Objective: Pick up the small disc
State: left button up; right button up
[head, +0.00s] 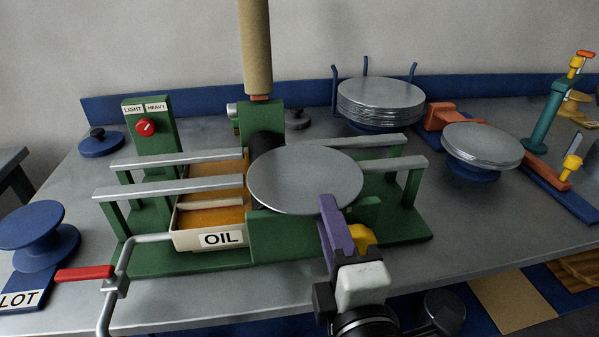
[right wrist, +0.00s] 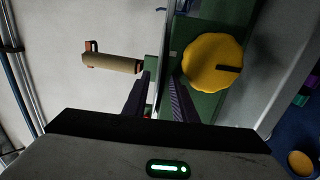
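A single grey disc (head: 300,178) lies flat on top of the green stand beside the oil tray. A stack of smaller-looking grey discs (head: 482,142) sits on a blue base at the right, and a wider stack (head: 380,98) stands at the back. Which disc the task calls small is not certain. My right gripper (head: 328,208) is at the near edge of the single disc, with a purple finger above its rim. In the right wrist view the fingers (right wrist: 160,80) are apart, with the thin grey disc edge (right wrist: 161,60) between them. My left gripper is not in view.
A yellow knob (head: 362,236) is close beside the gripper; it also shows in the right wrist view (right wrist: 205,62). Metal rails (head: 170,185) flank the oil tray (head: 208,238). A tan roller (head: 256,45) rises behind the disc. A red-handled crank (head: 84,273) is at front left.

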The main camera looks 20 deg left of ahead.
jog(key=shift+s+r, duration=0.1)
jog(key=c, duration=0.6)
grip_shut()
notch_tip(320, 180, up, 10)
jog(key=p, duration=0.2)
